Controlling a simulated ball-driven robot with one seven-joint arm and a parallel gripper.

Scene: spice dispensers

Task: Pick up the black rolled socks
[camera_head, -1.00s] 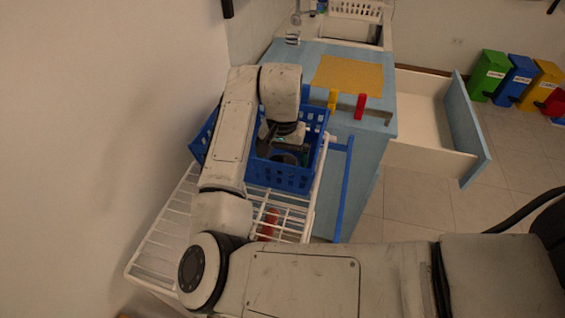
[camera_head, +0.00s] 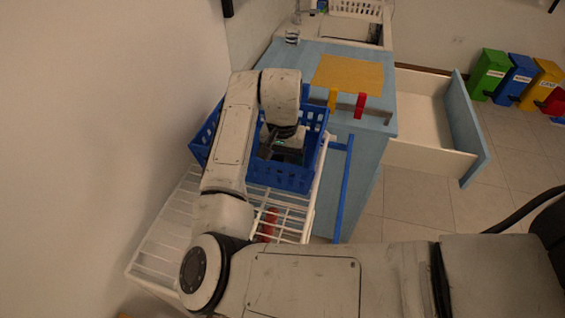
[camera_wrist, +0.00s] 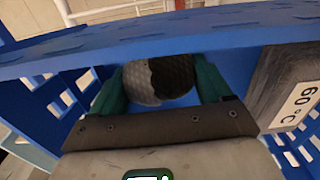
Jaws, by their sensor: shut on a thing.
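The rolled socks (camera_wrist: 174,78) show in the wrist view as a rounded bundle, black on the right and grey on the left. My gripper (camera_wrist: 160,84) is shut on them, with one green finger at each side. The blue basket (camera_wrist: 150,40) has its rim just beyond the bundle. In the head view my gripper (camera_head: 283,146) is at the blue basket (camera_head: 295,178), inside its outline. The socks are hidden there behind my gripper and wrist.
The basket stands on a white wire rack (camera_head: 165,225) beside the wall. A blue cabinet (camera_head: 350,165) with red and yellow clips stands to the right, its drawer (camera_head: 425,125) open. A dark item labelled 60°C (camera_wrist: 292,100) is close to my right finger.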

